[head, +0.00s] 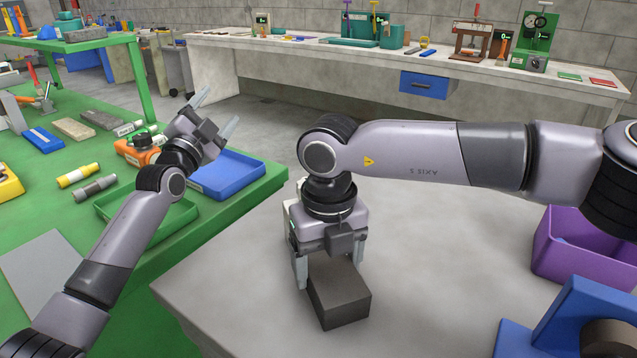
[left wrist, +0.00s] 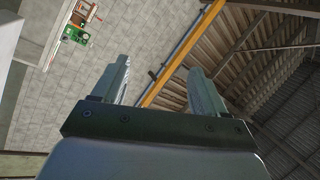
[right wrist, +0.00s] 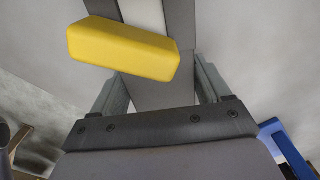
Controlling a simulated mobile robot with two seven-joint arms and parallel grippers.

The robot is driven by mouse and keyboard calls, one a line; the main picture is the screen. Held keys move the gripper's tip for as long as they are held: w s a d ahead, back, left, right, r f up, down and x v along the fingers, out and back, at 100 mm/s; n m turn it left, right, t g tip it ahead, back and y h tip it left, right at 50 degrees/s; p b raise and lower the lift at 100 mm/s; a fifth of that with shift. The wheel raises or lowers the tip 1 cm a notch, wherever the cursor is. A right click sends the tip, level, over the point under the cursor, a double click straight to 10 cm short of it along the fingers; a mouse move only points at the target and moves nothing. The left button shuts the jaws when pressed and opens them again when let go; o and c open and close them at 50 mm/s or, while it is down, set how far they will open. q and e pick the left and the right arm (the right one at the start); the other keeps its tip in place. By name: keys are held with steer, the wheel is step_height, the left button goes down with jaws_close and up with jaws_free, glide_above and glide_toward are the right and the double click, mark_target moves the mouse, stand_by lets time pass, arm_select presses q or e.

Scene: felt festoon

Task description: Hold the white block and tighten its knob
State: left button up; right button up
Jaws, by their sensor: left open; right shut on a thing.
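My right gripper (head: 328,262) points down at the pale table, its fingers on both sides of a dark grey block (head: 345,300), and is shut on it. The block also shows between the fingers in the right wrist view (right wrist: 150,92). A yellow bar (right wrist: 124,48) lies across the view in front of the block; I cannot tell whether it is the knob. A narrow white part (right wrist: 143,13) shows beyond it. In the head view, a whitish piece (head: 289,209) peeks out behind my right gripper, mostly hidden. My left gripper (head: 215,109) is open and empty, raised above the green table.
The green table (head: 257,188) at left holds a blue tray (head: 232,178), a green tray, an orange tool and several bars. A purple bin (head: 584,252) and a blue fixture (head: 560,320) stand at the right. The pale table's front middle (head: 430,290) is clear.

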arm_select(q)
steer(key=s+d+f+g+h, duration=0.3)
steer(key=s+d+g+h, duration=0.3)
steer(key=s, duration=0.4)
steer(key=s+d+f+g+h, duration=0.4)
steer(key=s+g+h, duration=0.1)
steer(key=s+g, duration=0.45)
steer(key=shift+t, duration=0.35)
steer(key=x, duration=1.1)
steer(key=shift+r, duration=0.35)
steer(key=shift+h, duration=0.3)
steer(key=c, duration=1)
